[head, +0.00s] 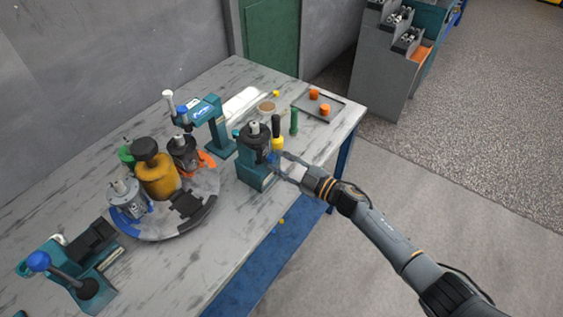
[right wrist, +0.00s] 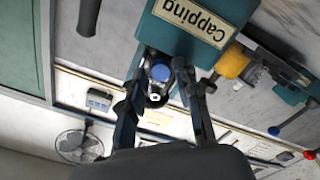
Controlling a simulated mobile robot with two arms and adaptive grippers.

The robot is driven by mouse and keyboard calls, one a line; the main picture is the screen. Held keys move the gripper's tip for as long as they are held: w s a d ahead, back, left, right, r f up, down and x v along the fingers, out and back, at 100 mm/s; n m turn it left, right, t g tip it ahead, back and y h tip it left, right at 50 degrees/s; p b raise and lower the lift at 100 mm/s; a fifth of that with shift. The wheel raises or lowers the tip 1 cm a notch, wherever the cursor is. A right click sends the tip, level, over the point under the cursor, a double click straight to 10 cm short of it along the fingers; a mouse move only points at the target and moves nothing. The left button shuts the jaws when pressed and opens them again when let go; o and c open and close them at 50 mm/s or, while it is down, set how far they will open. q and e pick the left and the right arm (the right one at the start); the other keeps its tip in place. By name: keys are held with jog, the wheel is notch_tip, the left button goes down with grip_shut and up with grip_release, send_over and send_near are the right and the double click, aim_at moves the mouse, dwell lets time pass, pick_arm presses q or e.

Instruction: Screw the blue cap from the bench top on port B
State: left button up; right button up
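The capping station (head: 250,174) is a teal fixture near the bench's front edge, with a dark motor (head: 254,140) upright in it. Its "Capping" label shows upside down in the right wrist view (right wrist: 190,20). My right gripper (head: 280,162) is at the station's front right side, its fingers apart. In the right wrist view a round blue cap (right wrist: 160,73) sits between the fingertips, in front of the motor. A bare metal round part (right wrist: 155,97) shows beside it. I cannot tell whether the fingers touch the cap, or whether it is seated on a port. My left gripper is not in view.
A round turntable (head: 165,229) with motors and a yellow part stands left of the station. A teal press (head: 206,112) stands behind it. A dark tray (head: 333,110) with orange caps, a green post (head: 294,121) and a yellow-black tool (head: 277,135) are close by on the right.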

jog(key=shift+a+r, duration=0.1)
jog(key=shift+c, duration=0.2)
grip_shut()
jog(key=shift+r+m+p, duration=0.2)
jog(key=shift+m+p, duration=0.3)
jog(key=m+p, duration=0.1)
jog(key=m, duration=0.1)
jog(key=shift+m, duration=0.3)
jog(key=shift+a+f+m+p, duration=0.15)
jog(key=shift+m+p, duration=0.15)
jog(key=shift+m, duration=0.7)
